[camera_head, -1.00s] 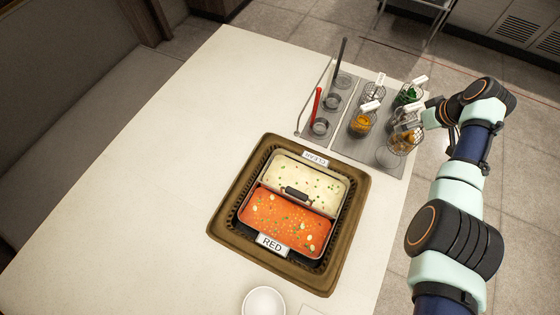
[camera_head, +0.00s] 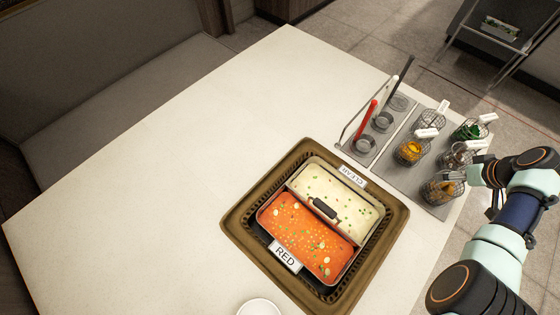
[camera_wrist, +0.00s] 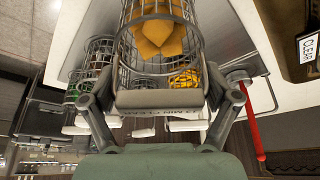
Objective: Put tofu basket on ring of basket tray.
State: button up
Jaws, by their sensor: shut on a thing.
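The tofu basket (camera_wrist: 160,40) is a wire basket with yellow-orange chunks in it. In the wrist view my gripper (camera_wrist: 165,98) is shut on its light handle, which bears printed letters. In the head view the tofu basket (camera_head: 437,192) is at the near right corner of the grey basket tray (camera_head: 405,190), with my gripper (camera_head: 472,175) at its right side. I cannot tell whether the basket rests in a ring or hangs just above the tray. The ring under it is hidden.
Other baskets stand close by on the tray: one with green food (camera_head: 468,131), one with orange food (camera_head: 410,151) and a dark one (camera_head: 456,155). A red-handled ladle (camera_head: 369,115) stands in the rack to the left. The two-part pot (camera_head: 323,210) is nearer.

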jog(key=shift+f+b, duration=0.35)
dwell(0.3)
jog(key=o, duration=1.1)
jog(key=shift+c, duration=0.2)
jog(key=shift+r, duration=0.1)
notch_tip(320, 180, up, 11)
jog(key=p, duration=0.9)
jog(key=shift+p, duration=0.4)
